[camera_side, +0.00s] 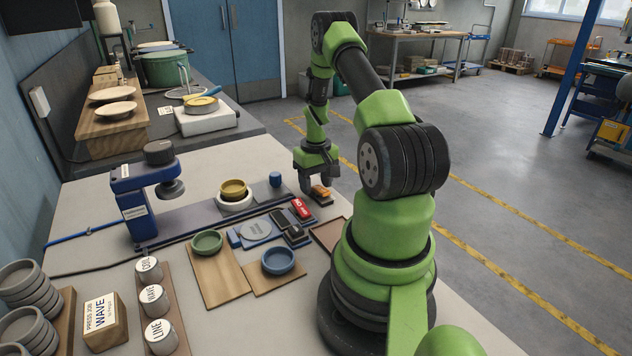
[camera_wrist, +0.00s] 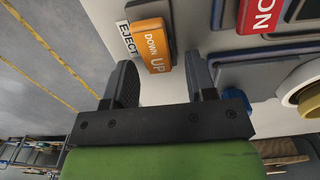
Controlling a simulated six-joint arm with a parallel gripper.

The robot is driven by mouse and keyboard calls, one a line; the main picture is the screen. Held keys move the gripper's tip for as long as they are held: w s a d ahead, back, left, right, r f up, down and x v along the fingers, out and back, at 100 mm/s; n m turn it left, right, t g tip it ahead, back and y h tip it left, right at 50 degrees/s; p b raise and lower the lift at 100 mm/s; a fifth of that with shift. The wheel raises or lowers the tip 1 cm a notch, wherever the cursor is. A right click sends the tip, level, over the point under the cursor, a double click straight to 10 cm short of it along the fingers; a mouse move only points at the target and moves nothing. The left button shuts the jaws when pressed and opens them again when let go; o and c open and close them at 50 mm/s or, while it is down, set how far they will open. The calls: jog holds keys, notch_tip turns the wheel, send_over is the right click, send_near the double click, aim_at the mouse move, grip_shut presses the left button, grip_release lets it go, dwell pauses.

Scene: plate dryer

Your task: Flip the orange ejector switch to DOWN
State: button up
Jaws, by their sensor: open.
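The orange ejector switch (camera_wrist: 152,46) carries the words DOWN and UP in the wrist view, with a white EJECT label (camera_wrist: 127,40) beside it. In the side view the orange switch (camera_side: 321,193) sits at the table's far edge, just below my gripper. My gripper (camera_wrist: 161,68) is open, its two dark fingers apart on either side of the switch's near end. It also shows in the side view (camera_side: 318,180), pointing down. Nothing is held. Whether a finger touches the switch, and which way it is tipped, I cannot tell.
A red switch (camera_side: 302,208) is close beside the orange one, with dark switches (camera_side: 287,222) nearer. A yellow bowl (camera_side: 234,189), a blue cup (camera_side: 275,179) and a blue press (camera_side: 138,208) stand to the left. A brown tray (camera_side: 328,234) lies nearer.

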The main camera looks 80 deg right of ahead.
aim_at(318, 188)
jog(key=shift+c, duration=0.5)
jog(key=c, duration=0.8)
jog(key=shift+r+t+h, duration=0.15)
jog(key=shift+t+h, duration=0.25)
jog(key=o, duration=0.9)
jog(key=shift+r, duration=0.1)
notch_tip(318, 188, up, 10)
jog(key=shift+s+a, duration=0.45)
jog(key=shift+f, duration=0.2)
